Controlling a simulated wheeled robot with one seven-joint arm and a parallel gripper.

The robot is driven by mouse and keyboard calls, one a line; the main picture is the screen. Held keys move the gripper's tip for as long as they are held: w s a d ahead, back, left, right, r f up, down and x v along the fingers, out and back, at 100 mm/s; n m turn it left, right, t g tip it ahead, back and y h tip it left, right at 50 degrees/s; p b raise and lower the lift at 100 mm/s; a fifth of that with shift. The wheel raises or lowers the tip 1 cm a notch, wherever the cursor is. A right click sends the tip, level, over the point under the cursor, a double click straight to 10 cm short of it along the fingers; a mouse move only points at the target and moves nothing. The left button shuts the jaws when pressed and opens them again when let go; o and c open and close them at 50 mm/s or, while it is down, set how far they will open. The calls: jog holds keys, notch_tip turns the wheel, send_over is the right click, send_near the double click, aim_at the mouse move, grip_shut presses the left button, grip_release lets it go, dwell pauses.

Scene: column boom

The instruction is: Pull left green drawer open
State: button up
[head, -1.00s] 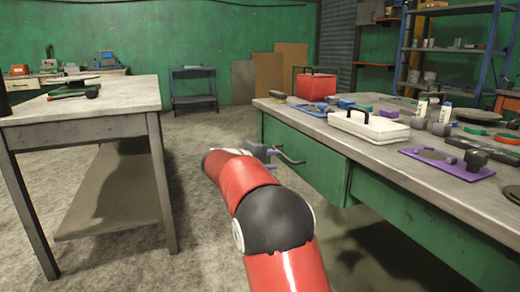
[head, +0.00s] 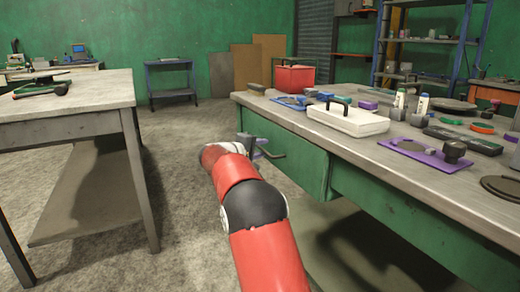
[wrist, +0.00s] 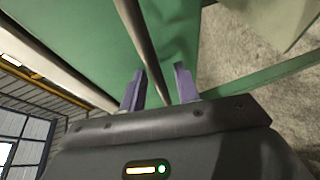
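The left green drawer (head: 298,162) is under the near-left end of the right workbench, its front close beneath the tabletop; I see no clear gap. Its dark bar handle (head: 273,151) sticks out toward my gripper (head: 256,146), which is partly hidden behind my red arm. In the wrist view, the handle bar (wrist: 138,40) runs down between the two purple fingers of my gripper (wrist: 159,88). The fingers stand apart, with space visible on both sides of the bar. The green drawer front (wrist: 75,35) fills the wrist view behind them.
The right workbench (head: 455,195) carries a white case (head: 348,120), a red box (head: 305,79) and several tools. A second table (head: 75,105) stands at the left. The floor (head: 185,150) between them is clear.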

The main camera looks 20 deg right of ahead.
grip_shut()
jog(key=s+a+p, duration=0.1)
jog(key=a+p, duration=0.4)
jog(key=a, duration=2.7)
jog(key=shift+a, duration=0.15)
grip_release()
